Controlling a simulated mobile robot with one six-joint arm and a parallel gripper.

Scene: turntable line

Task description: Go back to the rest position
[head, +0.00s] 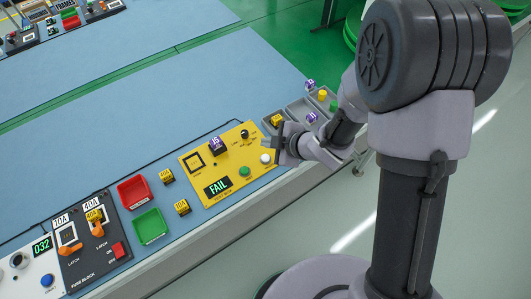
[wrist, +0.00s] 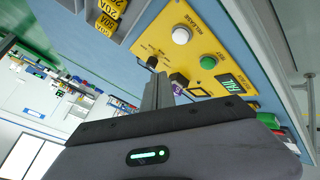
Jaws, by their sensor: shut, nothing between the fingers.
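My gripper (head: 281,143) hangs by the right edge of the yellow test panel (head: 240,185), in front of the grey tray in the head view. Its fingers are together and hold nothing; they also show in the wrist view (wrist: 158,93), across the panel. The panel's display (head: 217,187) reads FAIL. A purple fuse (head: 217,145) marked 15 sits upright on the panel, apart from my gripper. It is partly hidden behind the fingers in the wrist view (wrist: 177,87).
The grey tray (head: 300,110) holds yellow and purple fuses. Two yellow fuses (head: 182,207) lie beside the red bin (head: 134,190) and green bin (head: 150,226). The black fuse block (head: 90,262) is further left. The blue tabletop (head: 130,120) behind is clear.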

